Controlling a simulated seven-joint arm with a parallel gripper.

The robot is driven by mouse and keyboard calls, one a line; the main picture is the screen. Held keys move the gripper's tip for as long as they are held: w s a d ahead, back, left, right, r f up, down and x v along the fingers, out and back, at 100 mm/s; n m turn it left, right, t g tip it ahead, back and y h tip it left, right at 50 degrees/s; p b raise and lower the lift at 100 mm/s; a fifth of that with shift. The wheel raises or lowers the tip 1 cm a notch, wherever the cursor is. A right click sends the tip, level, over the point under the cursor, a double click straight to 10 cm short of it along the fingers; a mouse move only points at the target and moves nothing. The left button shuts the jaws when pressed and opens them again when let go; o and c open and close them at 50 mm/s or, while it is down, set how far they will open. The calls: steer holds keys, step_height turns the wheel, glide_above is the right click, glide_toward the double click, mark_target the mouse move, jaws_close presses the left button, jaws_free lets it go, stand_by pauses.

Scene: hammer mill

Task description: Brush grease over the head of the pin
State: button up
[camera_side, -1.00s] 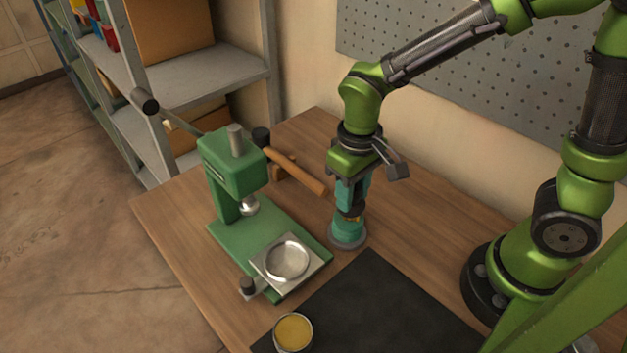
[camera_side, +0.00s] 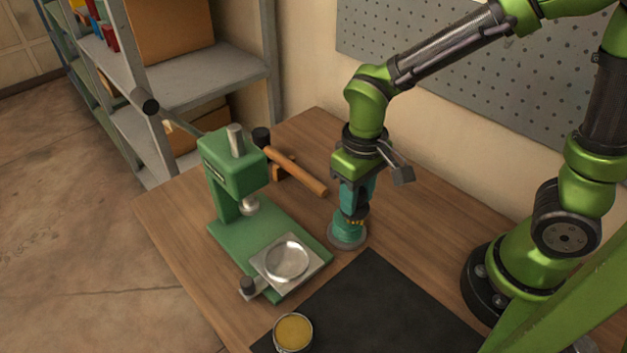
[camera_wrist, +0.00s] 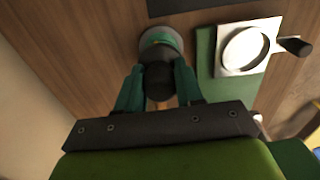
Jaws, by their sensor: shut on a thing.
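My gripper (camera_side: 355,203) points down at the right of the green press, over a round grey-rimmed teal stand (camera_side: 347,238). In the wrist view, its teal fingers (camera_wrist: 159,82) are shut on a dark, rounded thing (camera_wrist: 158,80), likely the brush; a bit of tan shows below it. The stand (camera_wrist: 160,42) lies just beyond the fingertips. I cannot tell whether the held thing touches it. A round tin of yellow grease (camera_side: 294,332) is at the table's front. I cannot make out the pin.
The green press (camera_side: 235,160) has a square plate with a round metal dish (camera_side: 288,262) in front. A wooden-handled hammer (camera_side: 298,170) rests behind it. A black mat (camera_side: 375,310) covers the front right. A perforated panel (camera_side: 435,45) hangs on the wall behind.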

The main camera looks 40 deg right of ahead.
steer(key=shift+s, duration=0.5)
steer(key=shift+r, duration=4.05)
